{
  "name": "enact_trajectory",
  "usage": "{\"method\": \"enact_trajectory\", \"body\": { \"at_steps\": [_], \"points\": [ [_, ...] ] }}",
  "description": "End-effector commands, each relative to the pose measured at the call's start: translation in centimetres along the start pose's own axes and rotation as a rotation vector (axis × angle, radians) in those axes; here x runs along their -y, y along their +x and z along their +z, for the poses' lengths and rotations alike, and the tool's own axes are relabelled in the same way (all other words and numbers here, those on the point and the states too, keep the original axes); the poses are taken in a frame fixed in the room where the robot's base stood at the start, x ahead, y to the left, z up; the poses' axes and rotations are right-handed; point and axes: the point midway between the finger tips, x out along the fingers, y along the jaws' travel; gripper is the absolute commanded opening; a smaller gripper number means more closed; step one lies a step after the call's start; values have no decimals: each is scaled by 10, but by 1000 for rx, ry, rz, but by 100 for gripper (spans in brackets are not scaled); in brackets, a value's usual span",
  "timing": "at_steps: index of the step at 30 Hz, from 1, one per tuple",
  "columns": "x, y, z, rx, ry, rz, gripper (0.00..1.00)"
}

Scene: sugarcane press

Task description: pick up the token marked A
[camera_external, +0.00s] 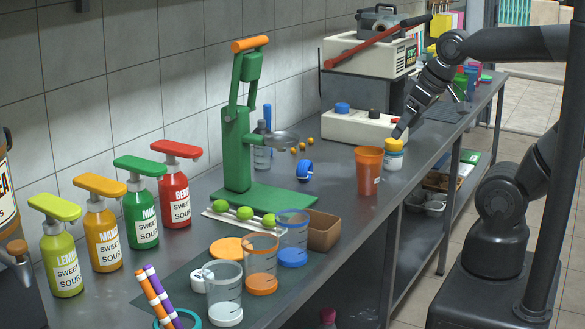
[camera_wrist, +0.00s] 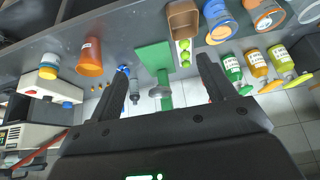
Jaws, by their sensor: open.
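I cannot make out a token marked A in either view; no letter A is legible on any small piece. A small white round piece (camera_external: 199,281) lies on the dark mat at the front, its marking unreadable. My gripper (camera_external: 431,112) is open and empty, above the far right part of the counter near the yellow-lidded jar (camera_external: 393,156). In the wrist view its two fingers (camera_wrist: 162,64) are spread wide with nothing between them, and the green press (camera_wrist: 160,62) shows beyond.
Four sauce pump bottles (camera_external: 110,225) line the wall side. The green press (camera_external: 240,150) stands mid-counter, with an orange cup (camera_external: 368,170) to its right. Clear cups (camera_external: 225,292) and a brown box (camera_external: 323,230) crowd the front. A white machine (camera_external: 370,55) stands at the back.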

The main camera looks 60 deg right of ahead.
Motion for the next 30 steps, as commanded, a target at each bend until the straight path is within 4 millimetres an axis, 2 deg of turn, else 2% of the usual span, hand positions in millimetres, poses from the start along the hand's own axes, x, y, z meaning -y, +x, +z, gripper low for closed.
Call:
{"method": "enact_trajectory", "body": {
  "at_steps": [4,11,14,18,23,30],
  "points": [
    [0,0,0,0,0,0,72],
    [0,-1,-1,-1,0,0,72],
    [0,-12,-7,-3,0,0,72],
    [0,-50,-28,-7,0,0,72],
    [28,-36,-54,75,159,-78,72],
    [81,-14,-105,228,443,-208,72]
  ]
}}
